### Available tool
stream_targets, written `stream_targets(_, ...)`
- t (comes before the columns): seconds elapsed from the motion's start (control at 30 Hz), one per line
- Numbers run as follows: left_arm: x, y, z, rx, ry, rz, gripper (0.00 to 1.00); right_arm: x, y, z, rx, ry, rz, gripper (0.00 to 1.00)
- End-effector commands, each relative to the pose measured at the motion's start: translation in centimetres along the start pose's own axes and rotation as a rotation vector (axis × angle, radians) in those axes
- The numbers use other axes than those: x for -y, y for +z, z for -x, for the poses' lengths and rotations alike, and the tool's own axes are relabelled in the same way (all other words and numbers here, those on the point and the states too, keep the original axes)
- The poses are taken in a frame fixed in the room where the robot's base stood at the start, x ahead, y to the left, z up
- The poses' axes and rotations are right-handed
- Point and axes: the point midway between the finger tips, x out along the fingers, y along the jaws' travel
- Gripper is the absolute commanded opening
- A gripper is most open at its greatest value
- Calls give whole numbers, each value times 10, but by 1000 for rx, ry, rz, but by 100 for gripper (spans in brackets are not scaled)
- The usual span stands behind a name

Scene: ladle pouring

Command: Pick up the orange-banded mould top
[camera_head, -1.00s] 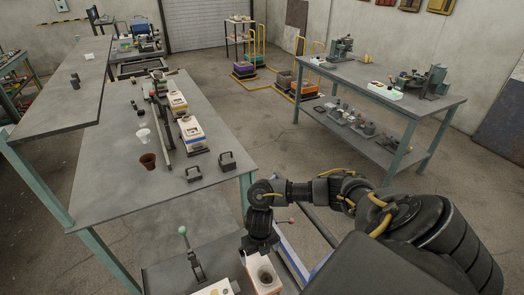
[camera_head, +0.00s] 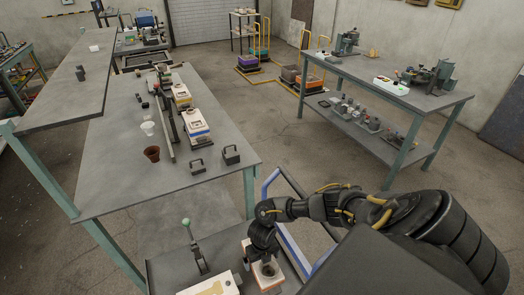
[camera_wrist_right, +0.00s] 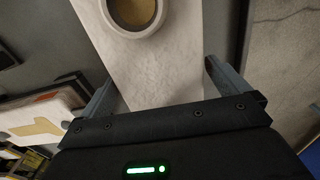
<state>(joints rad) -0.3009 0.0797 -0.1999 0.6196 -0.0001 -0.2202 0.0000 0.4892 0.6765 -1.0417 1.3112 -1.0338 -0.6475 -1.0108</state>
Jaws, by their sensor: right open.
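A white mould block with an orange band (camera_head: 267,285) and a round hole in its top stands at the bottom of the head view, on a grey surface. My right gripper (camera_head: 263,255) is over it, pointing down. In the right wrist view the pale block (camera_wrist_right: 150,60) lies between the two spread fingers of my right gripper (camera_wrist_right: 158,80). The left finger appears close to its side; a gap shows at the right finger. I cannot tell whether either touches. My left gripper is not in view.
A flat white mould half with a tan recess (camera_head: 215,288) lies left of the block, beside a green-knobbed lever (camera_head: 194,245). On the long grey table (camera_head: 110,180) stand a blue-banded mould (camera_head: 195,125), a brown cup (camera_head: 152,153) and a white cup (camera_head: 148,128).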

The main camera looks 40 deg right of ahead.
Motion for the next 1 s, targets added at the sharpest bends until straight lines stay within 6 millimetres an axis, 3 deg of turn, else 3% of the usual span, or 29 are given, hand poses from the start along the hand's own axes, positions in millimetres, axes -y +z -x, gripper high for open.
stream_targets(0.27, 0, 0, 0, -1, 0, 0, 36, 0, 0, -3, 1, 0, 0, 99)
stream_targets(0.83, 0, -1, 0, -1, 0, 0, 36, 0, 1, -2, 2, 0, 0, 24)
stream_targets(1.0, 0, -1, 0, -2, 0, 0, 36, 0, 2, -1, 4, 1, -1, 24)
